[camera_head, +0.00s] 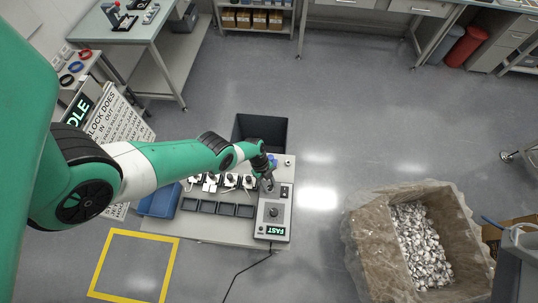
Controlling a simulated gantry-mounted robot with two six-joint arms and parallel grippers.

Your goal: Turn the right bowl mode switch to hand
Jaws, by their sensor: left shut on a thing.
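A grey control box (273,229) sits at the right end of the bench in the head view. It has a dark round knob (274,212) in its middle and a lit green FAST display below it. My left gripper (268,186) points down at the far end of this box, beyond the knob. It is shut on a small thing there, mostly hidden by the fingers. I cannot tell whether this is the right bowl mode switch, or which way it is set. My right gripper is not in view.
Several black-and-white fixtures (230,181) and dark square trays (225,209) lie left of the box on the bench (215,230). A blue bin (160,202) stands at the bench's left, a dark open bin (262,130) behind. A lined crate of silvery parts (365,238) stands right, past clear floor.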

